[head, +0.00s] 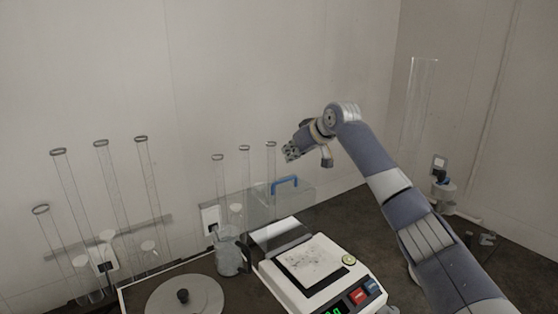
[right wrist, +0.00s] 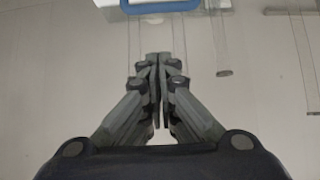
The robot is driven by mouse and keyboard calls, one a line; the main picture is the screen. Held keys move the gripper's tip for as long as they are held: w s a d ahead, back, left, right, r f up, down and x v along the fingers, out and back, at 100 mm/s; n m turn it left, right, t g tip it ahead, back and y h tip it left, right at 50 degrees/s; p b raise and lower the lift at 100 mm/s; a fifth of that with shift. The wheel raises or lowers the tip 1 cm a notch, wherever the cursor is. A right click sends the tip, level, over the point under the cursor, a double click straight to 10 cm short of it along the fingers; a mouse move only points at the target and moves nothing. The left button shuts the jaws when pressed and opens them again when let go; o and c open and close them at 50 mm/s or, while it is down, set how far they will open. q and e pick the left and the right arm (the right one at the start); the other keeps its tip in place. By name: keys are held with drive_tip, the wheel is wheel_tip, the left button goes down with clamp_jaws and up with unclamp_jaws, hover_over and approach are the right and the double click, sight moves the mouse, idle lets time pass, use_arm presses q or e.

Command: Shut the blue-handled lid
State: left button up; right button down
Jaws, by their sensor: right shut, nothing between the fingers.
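The clear lid (head: 250,205) with its blue handle (head: 285,182) stands raised at the back of the white balance (head: 345,285). The balance's weighing plate (head: 312,258) is uncovered. My right gripper (head: 290,153) is above the blue handle in the head view, apart from it, with its fingers shut and empty. In the right wrist view the shut fingertips (right wrist: 158,60) point toward the blue handle (right wrist: 160,7), which is cut off by the top edge. My left gripper is not in view.
Several tall glass tubes (head: 120,190) stand at the left and behind the balance. A glass beaker (head: 228,255) is close to the balance's left side. A round grey disc with a black knob (head: 183,295) is at the front left. A tall clear cylinder (head: 413,125) stands behind my right arm.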

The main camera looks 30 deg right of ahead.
drive_tip(key=p, duration=0.3)
hover_over(284, 188)
drive_tip(key=w, duration=0.3)
drive_tip(key=f, duration=0.4)
drive_tip(key=shift+s+a+f, duration=0.25)
drive_tip(key=shift+f, duration=0.05)
drive_tip(key=shift+w+f, duration=0.2)
drive_tip(key=shift+w+a+f+p, duration=0.1)
drive_tip(key=shift+w+f+p, duration=0.25)
drive_tip(key=shift+p, duration=0.15)
drive_tip(key=shift+f, duration=0.1)
drive_tip(key=shift+s+f+p, duration=0.1)
drive_tip(key=shift+s+p, duration=0.35)
drive_tip(key=shift+s, duration=0.05)
drive_tip(key=shift+s+d+f+p, duration=0.1)
drive_tip(key=shift+s+d+p, duration=0.15)
drive_tip(key=shift+s, duration=0.2)
drive_tip(key=shift+s+d+p, duration=0.1)
drive_tip(key=shift+s+p, duration=0.25)
drive_tip(key=shift+s, duration=0.1)
drive_tip(key=shift+s+f, duration=0.15)
drive_tip(key=shift+s, duration=0.3)
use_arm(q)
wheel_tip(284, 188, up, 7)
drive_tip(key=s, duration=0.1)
use_arm(e)
drive_tip(key=shift+s, duration=0.1)
